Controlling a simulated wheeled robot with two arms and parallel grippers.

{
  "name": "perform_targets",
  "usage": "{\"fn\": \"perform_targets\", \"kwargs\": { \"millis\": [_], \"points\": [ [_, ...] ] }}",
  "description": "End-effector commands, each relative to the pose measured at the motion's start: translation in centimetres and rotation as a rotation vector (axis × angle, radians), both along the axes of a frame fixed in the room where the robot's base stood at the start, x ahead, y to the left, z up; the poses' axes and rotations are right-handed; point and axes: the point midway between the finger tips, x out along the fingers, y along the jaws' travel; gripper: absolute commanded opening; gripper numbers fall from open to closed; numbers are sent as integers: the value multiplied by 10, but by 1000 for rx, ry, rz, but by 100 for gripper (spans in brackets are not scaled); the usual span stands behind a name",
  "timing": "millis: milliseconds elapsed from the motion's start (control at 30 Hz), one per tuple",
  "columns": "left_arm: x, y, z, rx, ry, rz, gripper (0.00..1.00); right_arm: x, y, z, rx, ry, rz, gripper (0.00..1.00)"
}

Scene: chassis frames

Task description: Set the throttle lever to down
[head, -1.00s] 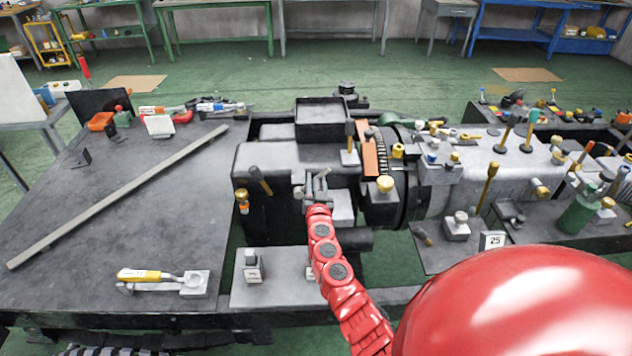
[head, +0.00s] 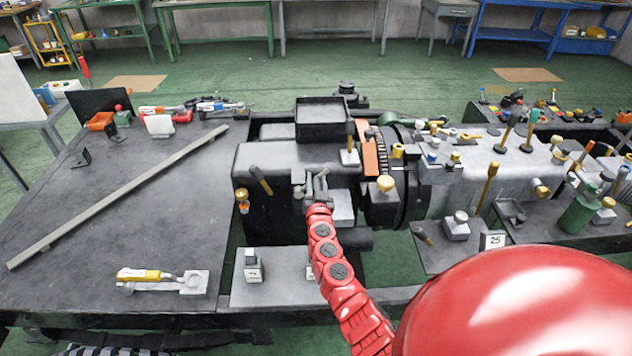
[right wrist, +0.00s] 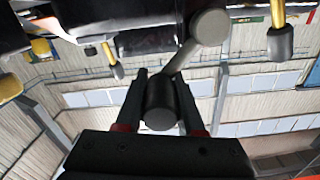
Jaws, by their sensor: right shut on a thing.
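My right gripper (head: 315,186) is at the front of the grey machine block, with my red arm reaching up to it from below. In the right wrist view the gripper (right wrist: 162,80) has a finger on each side of the dark cylindrical grip of a lever (right wrist: 160,108) and is shut on it. A grey rod runs from the grip up and right to a round grey pivot (right wrist: 209,27). I see no label naming it the throttle lever. In the head view my gripper hides this lever. My left gripper is not in view.
A lever with a dark handle (head: 260,180) sits left of my gripper. A brass knob (head: 385,184) and black ring flange (head: 403,205) are to the right. A grey plate (head: 290,285) lies below. The left table holds a long bar (head: 120,195) and a yellow-handled tool (head: 140,275).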

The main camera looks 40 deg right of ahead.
Motion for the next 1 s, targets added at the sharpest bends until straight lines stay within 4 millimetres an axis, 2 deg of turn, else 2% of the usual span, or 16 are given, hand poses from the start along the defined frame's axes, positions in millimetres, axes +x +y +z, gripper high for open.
{"fn": "perform_targets", "kwargs": {
  "millis": [267, 800, 1000],
  "points": [
    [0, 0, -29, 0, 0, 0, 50, -4, -7, -14, 93, -57, -3, 0],
    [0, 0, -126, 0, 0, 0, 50, -12, -19, -49, 488, -298, -3, 0],
    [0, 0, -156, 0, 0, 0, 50, -12, -20, -58, 612, -374, -2, 0]
  ]
}}
